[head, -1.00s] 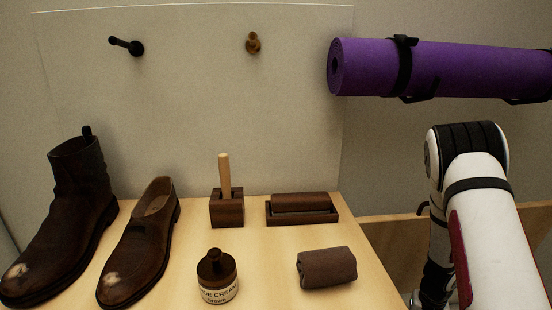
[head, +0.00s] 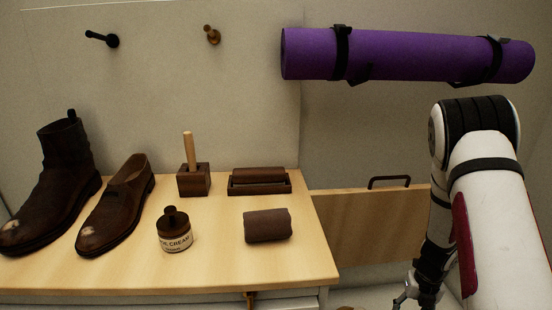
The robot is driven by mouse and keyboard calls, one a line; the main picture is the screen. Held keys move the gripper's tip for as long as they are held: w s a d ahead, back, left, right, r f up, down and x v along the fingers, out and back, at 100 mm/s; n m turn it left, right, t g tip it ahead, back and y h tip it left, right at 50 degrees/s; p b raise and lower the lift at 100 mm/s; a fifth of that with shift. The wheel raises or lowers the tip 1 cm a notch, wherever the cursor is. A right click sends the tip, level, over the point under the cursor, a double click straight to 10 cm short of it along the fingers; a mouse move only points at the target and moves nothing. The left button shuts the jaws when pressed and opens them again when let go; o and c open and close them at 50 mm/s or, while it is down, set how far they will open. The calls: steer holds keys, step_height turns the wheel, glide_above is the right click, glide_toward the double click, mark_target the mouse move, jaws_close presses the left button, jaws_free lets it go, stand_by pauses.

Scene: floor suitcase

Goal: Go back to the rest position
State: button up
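My gripper (head: 416,292) hangs low at the right in the head view, below my white and black arm. It is right of the wooden table and apart from it. Its fingers are small, dark and partly cut off by the bottom edge, so I cannot tell if they are open or shut. I see nothing held in it.
The table (head: 120,272) bears a boot (head: 58,185), a shoe (head: 115,210), a cream jar (head: 175,232), a rolled cloth (head: 268,226), a brush holder (head: 194,182) and a wooden tray (head: 260,189). A wooden panel (head: 370,225) with a dark handle stands right. A purple mat (head: 415,55) hangs above.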

steer(key=s+a+r+n+y, duration=0.1)
steer(key=s+a+r+n, duration=0.1)
steer(key=a+r+n, duration=0.55)
steer(key=s+a+r+n+y, duration=0.1)
steer(key=a+r+n, duration=0.35)
steer(key=r, duration=0.65)
steer(key=s+a+r+n+y, duration=0.1)
steer(key=s+a+r+n, duration=0.1)
steer(key=a+r+n, duration=0.55)
steer(key=s+a+r+n+h, duration=0.1)
steer(key=s+a+r+n, duration=0.1)
steer(key=s+r+n, duration=0.95)
steer(key=s+n+h, duration=0.2)
steer(key=s+n, duration=0.6)
steer(key=s, duration=0.6)
step_height(320, 180, up, 29)
steer(key=d+t+p, duration=0.1)
steer(key=t+p, duration=0.3)
steer(key=p, duration=2.4)
steer(key=shift+s+d+r, duration=0.15)
steer(key=shift+s+r, duration=0.05)
steer(key=shift+s, duration=0.05)
